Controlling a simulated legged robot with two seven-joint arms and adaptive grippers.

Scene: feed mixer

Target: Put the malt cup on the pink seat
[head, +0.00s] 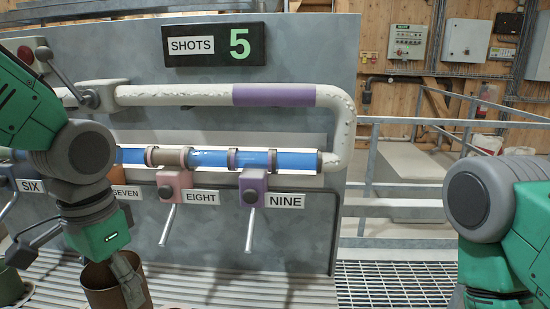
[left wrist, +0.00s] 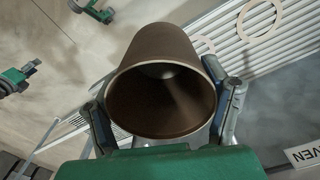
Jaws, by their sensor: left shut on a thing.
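A brown, open-topped cup (head: 103,288), taken as the malt cup, is at the lower left of the head view. My left gripper (head: 115,279) is shut on it, one finger on its near right side. In the left wrist view the same cup (left wrist: 165,95) sits between both fingers of the left gripper (left wrist: 165,112), and its inside looks empty. No seat clearly pink can be told; ring outlines (left wrist: 260,34) lie on the ribbed surface. My right gripper is out of view.
A ribbed shelf (head: 230,291) runs below the grey panel (head: 310,232). Levers (head: 251,230) stick out over it. A greenish container (head: 12,288) stands at the far left. A blue-banded pipe (head: 210,158) crosses the panel under the SHOTS 5 display (head: 213,45).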

